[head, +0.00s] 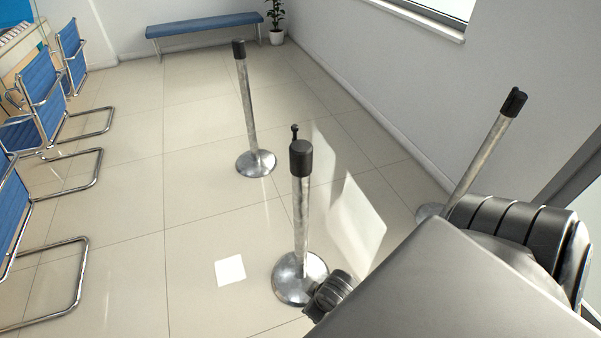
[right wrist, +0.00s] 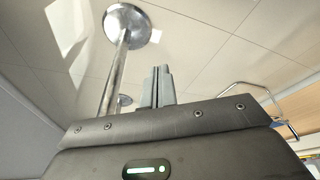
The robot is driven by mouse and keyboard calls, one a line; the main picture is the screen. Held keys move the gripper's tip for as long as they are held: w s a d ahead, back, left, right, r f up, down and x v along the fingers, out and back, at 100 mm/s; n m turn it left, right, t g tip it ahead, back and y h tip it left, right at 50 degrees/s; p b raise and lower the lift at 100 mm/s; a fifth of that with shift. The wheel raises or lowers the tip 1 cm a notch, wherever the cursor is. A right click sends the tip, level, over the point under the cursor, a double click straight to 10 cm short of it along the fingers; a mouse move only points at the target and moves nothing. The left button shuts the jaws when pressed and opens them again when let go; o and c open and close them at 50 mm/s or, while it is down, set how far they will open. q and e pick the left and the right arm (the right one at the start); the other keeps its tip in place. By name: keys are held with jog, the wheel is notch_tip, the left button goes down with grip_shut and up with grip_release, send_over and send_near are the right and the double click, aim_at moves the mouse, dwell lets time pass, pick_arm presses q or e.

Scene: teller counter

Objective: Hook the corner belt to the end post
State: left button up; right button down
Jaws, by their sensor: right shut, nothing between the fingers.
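Three metal posts with black heads and round bases stand on the floor. The near post (head: 301,215) is in the middle of the head view, the far post (head: 247,105) is behind it to the left, and the right post (head: 485,155) is partly hidden by my arm. I cannot tell which is the end post. A small dark piece (head: 294,131) shows just behind the near post's head. No stretched belt is visible between posts. My right gripper (right wrist: 161,70) is shut and empty in the right wrist view, beside a post (right wrist: 116,75) in the picture. My left gripper is out of view.
Blue chairs (head: 45,95) with metal frames line the left. A blue bench (head: 205,24) and a potted plant (head: 276,20) stand at the back wall. A white square (head: 230,270) lies on the floor. A wall runs along the right.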

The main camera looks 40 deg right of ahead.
jog(key=w+a+r+n+t+p, duration=0.1)
jog(key=w+r, duration=0.2)
jog(key=r, duration=0.6)
jog(key=w+a+r+n+t+y, duration=0.2)
jog(key=w+a+r+n+y, duration=0.2)
jog(key=w+a+r+n, duration=0.45)
jog(key=w+a+r+n+t+y, duration=0.3)
jog(key=w+a+r+n, duration=0.2)
jog(key=w+r+n, duration=0.6)
jog(key=n+g+h, duration=0.5)
jog(key=n+h, duration=0.3)
jog(key=n, duration=0.4)
send_near(303, 142)
jog(key=shift+m, duration=0.25)
notch_tip(303, 142, down, 4)
jog(key=shift+f+b, duration=0.1)
jog(key=shift+b, duration=1.1)
jog(key=w+p, duration=0.1)
jog(key=w, duration=0.1)
jog(key=w+f+p, duration=0.1)
jog(key=shift+w+d+f, duration=0.1)
jog(key=shift+w+d, duration=0.15)
jog(key=shift+w, duration=0.1)
jog(key=shift+w+d+f, duration=0.1)
jog(key=shift+w+f, duration=0.05)
jog(key=shift+w, duration=0.5)
